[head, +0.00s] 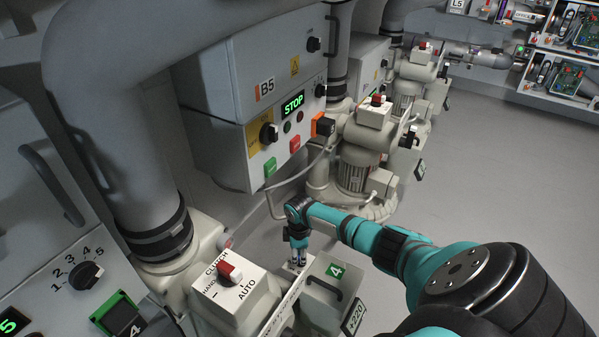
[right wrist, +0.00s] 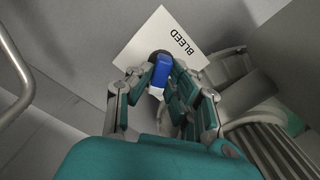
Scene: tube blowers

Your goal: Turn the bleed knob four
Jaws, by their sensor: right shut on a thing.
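The bleed knob shows in the right wrist view as a small blue grip (right wrist: 161,68) in front of a white plate (right wrist: 185,42) lettered BLEED. My right gripper (right wrist: 163,78) is shut on the knob, with a finger on each side. My left gripper is not in view.
A white CLUTCH box (head: 240,297) with a red switch stands left of the gripper. A grey handle sticks out beside the 4 label. The B5 cabinet (head: 245,95) and pumps stand behind. Open grey floor (head: 480,170) lies to the right.

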